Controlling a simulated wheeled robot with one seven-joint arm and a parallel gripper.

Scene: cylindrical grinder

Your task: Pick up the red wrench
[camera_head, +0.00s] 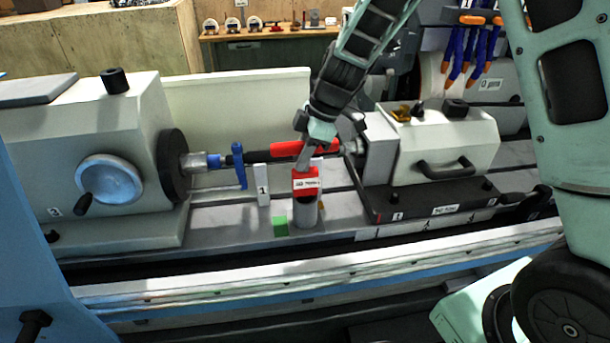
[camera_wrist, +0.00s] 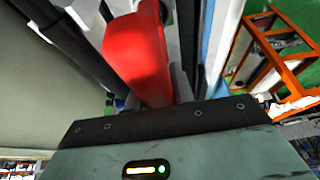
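A long red piece (camera_head: 290,148), which may be the red wrench, lies level along the dark shaft between the left and right machine heads. A red block with a white label (camera_head: 306,184) sits on a grey cylinder (camera_head: 304,211) in front of it. My gripper (camera_head: 311,157) points down from above, just over the red block and in front of the long red piece. In the wrist view a smooth red body (camera_wrist: 140,60) fills the space close ahead of my gripper, with a grey finger partly behind its right side. The fingertips are hidden, so opening and grip are unclear.
The left machine head (camera_head: 95,150) has a handwheel. The right head (camera_head: 430,145) has a black handle. A blue clamp (camera_head: 238,167), a white post marked 1 (camera_head: 263,185) and a green block (camera_head: 280,226) crowd the machine bed (camera_head: 220,225).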

